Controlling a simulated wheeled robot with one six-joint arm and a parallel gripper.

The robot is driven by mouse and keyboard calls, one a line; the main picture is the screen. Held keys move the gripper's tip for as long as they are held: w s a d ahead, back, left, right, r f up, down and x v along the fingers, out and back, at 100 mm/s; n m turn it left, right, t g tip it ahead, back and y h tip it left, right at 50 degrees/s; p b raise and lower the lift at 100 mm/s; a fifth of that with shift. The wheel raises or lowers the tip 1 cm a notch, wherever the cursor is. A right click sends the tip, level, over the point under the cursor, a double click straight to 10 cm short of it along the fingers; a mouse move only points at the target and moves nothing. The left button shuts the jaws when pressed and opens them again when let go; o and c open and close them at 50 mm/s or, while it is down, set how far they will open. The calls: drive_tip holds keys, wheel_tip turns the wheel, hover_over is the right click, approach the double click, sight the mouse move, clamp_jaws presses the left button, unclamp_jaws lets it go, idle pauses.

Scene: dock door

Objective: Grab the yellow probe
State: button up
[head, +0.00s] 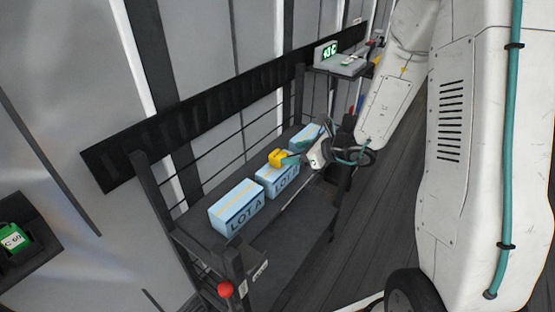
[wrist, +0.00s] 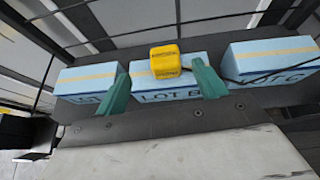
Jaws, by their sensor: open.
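The yellow probe (head: 277,158) is a small rounded yellow block on top of the middle pale blue box. In the wrist view the probe (wrist: 165,61) shows a dark label on its front and stands between my two teal fingers, nearer the right one. My gripper (wrist: 161,70) is open, with a gap on each side of the probe. I cannot tell whether the fingertips reach as deep as the probe.
The middle box (wrist: 168,91), marked LOT B, stands on a dark shelf cart between the LOT A box (head: 237,207) and the LOT C box (wrist: 273,62). Thin rails run behind the boxes. A green display (head: 327,52) stands at the far end. A red knob (head: 225,290) is at the near corner.

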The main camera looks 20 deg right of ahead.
sight(280, 154)
drive_tip(key=shift+w+a+f+m, duration=0.1)
drive_tip(key=shift+w+f+m, duration=0.3)
drive_tip(key=shift+w+f, duration=0.6)
drive_tip(key=x, duration=0.5)
drive_tip(key=shift+w+a, duration=0.2)
drive_tip(key=shift+a, duration=0.25)
drive_tip(key=c, duration=1.2)
drive_tip(key=shift+r, duration=0.15)
drive_tip(key=shift+c, duration=0.2)
